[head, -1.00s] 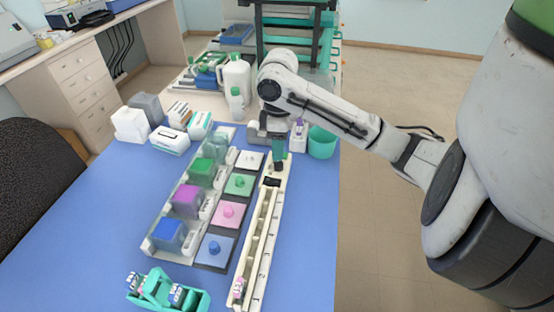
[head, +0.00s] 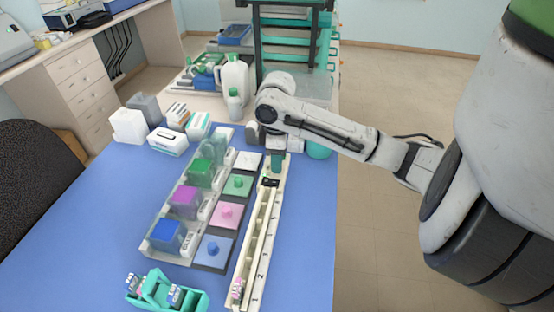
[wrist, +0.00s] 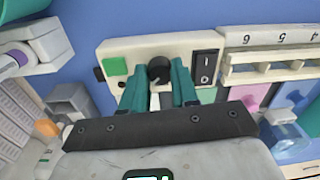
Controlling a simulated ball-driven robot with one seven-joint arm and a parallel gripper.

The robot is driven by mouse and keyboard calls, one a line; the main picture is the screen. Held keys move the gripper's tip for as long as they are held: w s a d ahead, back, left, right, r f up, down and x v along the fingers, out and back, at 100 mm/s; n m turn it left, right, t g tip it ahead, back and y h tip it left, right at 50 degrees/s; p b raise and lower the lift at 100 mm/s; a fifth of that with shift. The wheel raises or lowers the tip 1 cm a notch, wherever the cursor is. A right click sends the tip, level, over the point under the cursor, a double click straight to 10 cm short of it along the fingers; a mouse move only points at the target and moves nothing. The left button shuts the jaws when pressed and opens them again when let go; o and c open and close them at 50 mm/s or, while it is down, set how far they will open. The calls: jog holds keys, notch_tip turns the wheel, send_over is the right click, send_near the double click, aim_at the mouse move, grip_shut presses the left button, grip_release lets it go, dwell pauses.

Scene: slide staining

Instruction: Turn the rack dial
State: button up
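The rack (head: 262,230) is a long, pale, numbered strip running along the right side of the blue table. Its far-end panel (wrist: 120,51) shows in the wrist view. The black round dial (wrist: 159,70) sits on that panel between a green square (wrist: 115,66) and a black rocker switch (wrist: 205,67). My gripper (wrist: 159,75) is open, its two teal fingers on either side of the dial with a small gap showing. I cannot tell if they reach down to its height. In the head view my gripper (head: 277,163) is over the rack's far end and hides the dial.
Left of the rack stand staining jars, including a blue one (head: 167,236), with coloured lids beside them. A teal slide holder (head: 165,292) is at the front. White boxes (head: 168,142) and a large white bottle (head: 234,78) stand at the back. A teal cup (head: 318,151) is behind my arm.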

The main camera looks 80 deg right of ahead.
grip_shut()
jog(key=n+b, duration=0.1)
jog(key=n, duration=0.3)
jog(key=shift+w+f, duration=0.1)
jog(key=n+b, duration=0.2)
jog(key=n, duration=0.3)
jog(key=shift+n, duration=0.4)
dwell(0.4)
jog(key=o, duration=0.5)
grip_release()
jog(key=shift+o, duration=0.2)
jog(key=shift+r, duration=0.2)
